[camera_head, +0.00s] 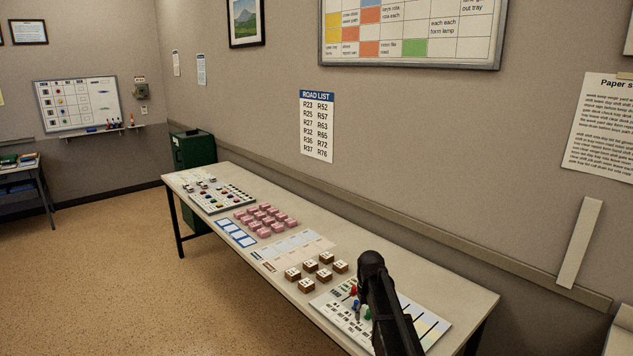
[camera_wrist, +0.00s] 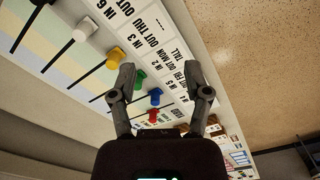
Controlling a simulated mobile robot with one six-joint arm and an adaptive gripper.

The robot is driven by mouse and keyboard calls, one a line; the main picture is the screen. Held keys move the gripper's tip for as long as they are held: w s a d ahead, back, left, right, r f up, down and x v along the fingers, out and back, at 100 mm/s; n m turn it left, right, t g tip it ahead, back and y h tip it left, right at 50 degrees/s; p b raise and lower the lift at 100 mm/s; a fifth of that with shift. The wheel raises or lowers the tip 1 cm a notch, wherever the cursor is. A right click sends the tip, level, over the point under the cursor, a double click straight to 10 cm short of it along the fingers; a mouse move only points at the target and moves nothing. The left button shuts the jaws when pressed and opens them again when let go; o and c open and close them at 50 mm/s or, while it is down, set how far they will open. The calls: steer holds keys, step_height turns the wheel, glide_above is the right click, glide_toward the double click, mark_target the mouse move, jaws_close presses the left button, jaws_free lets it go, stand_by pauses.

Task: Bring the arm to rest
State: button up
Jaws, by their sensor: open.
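My dark arm (camera_head: 385,310) reaches over the near end of the long table, above a white labelled board (camera_head: 432,327). My gripper (camera_wrist: 163,78) is open, its two fingers spread apart with nothing held between them. In the wrist view it hangs over the board, which has printed labels such as "OUT THU" and "IN 3". A green peg (camera_wrist: 140,77) and a blue peg (camera_wrist: 155,96) show between the fingers. A red peg (camera_wrist: 153,115) is close to them. A yellow peg (camera_wrist: 114,55) and a white peg (camera_wrist: 85,28) are farther left. The gap between fingers and pegs is unclear.
The long table (camera_head: 461,296) runs along the wall. Several brown blocks (camera_head: 325,258) sit just left of my arm, with pink blocks (camera_head: 265,218) farther back. A green bin (camera_head: 194,150) stands at the far end. The floor (camera_head: 130,270) left of the table is clear.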

steer(key=s+d+f+m+b, duration=0.1)
steer(key=s+f+m+b, duration=0.1)
steer(key=s, duration=2.2)
steer(key=shift+d, duration=0.35)
stand_by(1.9)
